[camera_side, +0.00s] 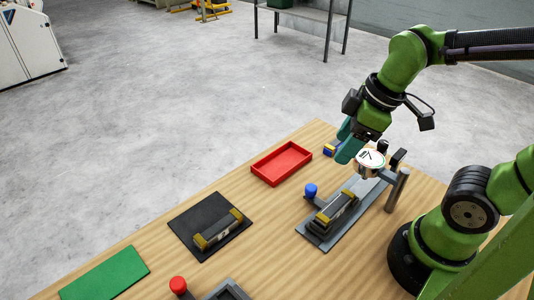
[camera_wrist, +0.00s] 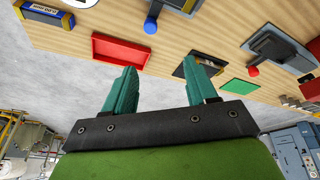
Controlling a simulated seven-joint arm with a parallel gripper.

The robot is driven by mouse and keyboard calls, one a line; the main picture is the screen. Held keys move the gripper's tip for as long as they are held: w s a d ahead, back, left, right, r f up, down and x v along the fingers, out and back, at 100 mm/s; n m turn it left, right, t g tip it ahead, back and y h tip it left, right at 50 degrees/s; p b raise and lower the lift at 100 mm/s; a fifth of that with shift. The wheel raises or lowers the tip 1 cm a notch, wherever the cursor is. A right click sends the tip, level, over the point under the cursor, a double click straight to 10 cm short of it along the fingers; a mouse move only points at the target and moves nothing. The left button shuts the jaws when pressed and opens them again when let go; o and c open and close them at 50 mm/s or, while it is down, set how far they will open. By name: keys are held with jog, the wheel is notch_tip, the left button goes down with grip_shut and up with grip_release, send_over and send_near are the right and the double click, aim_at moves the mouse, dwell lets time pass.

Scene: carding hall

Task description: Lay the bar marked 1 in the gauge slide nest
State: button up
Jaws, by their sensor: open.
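The gauge slide (camera_side: 318,238) is a grey plate on the table with a dial and posts at its far end. A dark bar-shaped piece with yellow ends (camera_side: 336,208) lies along it. A similar dark bar with yellow ends and a pale label (camera_side: 217,231) lies on a black mat (camera_side: 190,216). I cannot read a number on either one. My gripper (camera_side: 346,141) is open, raised beside the white dial (camera_side: 369,159), with nothing seen between its fingers. In the wrist view its teal fingers (camera_wrist: 160,72) stand apart; the right one partly hides the black mat.
A red tray (camera_side: 258,172) looks empty. A blue block with a yellow end (camera_side: 329,150) sits behind my gripper. A green mat (camera_side: 105,275) lies at front left. A blue knob (camera_side: 311,190) and a red knob (camera_side: 178,284) stick up. The wood between tray and black mat is clear.

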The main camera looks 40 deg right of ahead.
jog(key=r+m+t, duration=0.1)
jog(key=m, duration=0.2)
jog(key=r+m+t, duration=0.1)
jog(key=r+m, duration=0.1)
jog(key=m, duration=0.2)
jog(key=r+m+t, duration=0.1)
jog(key=m, duration=0.2)
jog(key=shift+w+d+r+m+y, duration=0.2)
jog(key=shift+d+r+m+y, duration=0.05)
jog(key=shift+d+m+y, duration=0.05)
